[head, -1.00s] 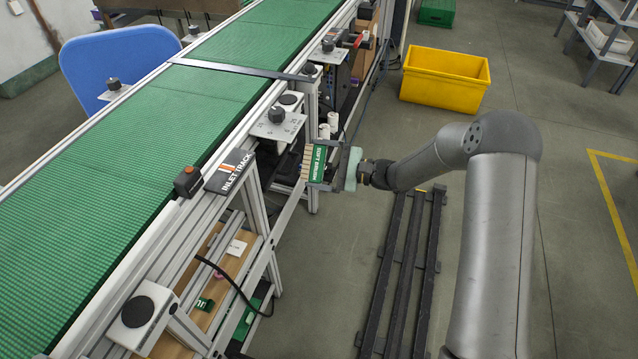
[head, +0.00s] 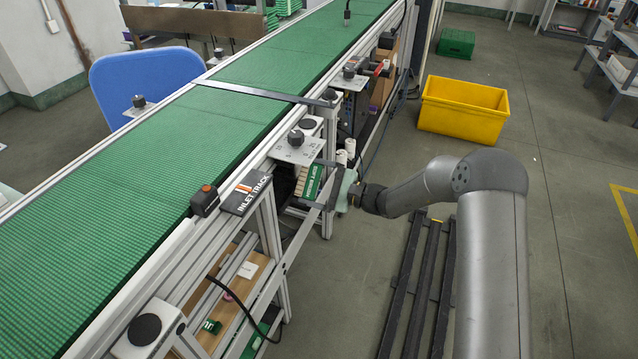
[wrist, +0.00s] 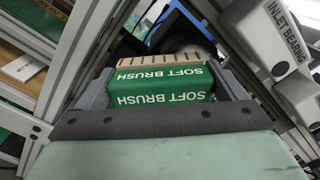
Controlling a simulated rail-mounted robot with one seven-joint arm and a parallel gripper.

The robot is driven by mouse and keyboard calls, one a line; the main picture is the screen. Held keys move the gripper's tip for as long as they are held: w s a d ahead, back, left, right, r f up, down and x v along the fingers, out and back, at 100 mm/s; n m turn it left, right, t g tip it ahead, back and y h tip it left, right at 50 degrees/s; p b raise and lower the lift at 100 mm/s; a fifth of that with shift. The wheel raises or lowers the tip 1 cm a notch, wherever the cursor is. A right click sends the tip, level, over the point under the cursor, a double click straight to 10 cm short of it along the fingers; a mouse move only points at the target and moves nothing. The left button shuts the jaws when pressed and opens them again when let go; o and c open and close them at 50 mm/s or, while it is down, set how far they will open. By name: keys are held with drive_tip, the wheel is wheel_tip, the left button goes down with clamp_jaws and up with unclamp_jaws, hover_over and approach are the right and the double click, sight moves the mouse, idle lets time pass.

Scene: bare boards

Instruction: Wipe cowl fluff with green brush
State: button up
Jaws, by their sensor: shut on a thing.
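The green brush (head: 312,182), marked SOFT BRUSH, has a pale row of bristles or slats along its far side. It also shows close up in the wrist view (wrist: 160,90). My gripper (head: 326,186) is shut on the brush, with one dark finger on each side of it in the wrist view. The brush is beside the conveyor's near side, below a grey plate with a black knob. Whether it touches anything there I cannot tell. I cannot pick out the cowl or any fluff for certain.
A pale housing marked INLET BEARING (wrist: 280,40) is close on the right in the wrist view. A yellow bin (head: 462,110) stands on open floor.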

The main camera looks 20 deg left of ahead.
drive_tip(key=shift+w+a+b, duration=0.1)
drive_tip(key=shift+a+b, duration=0.35)
drive_tip(key=shift+a, duration=0.65)
idle(0.6)
drive_tip(key=shift+w, duration=0.1)
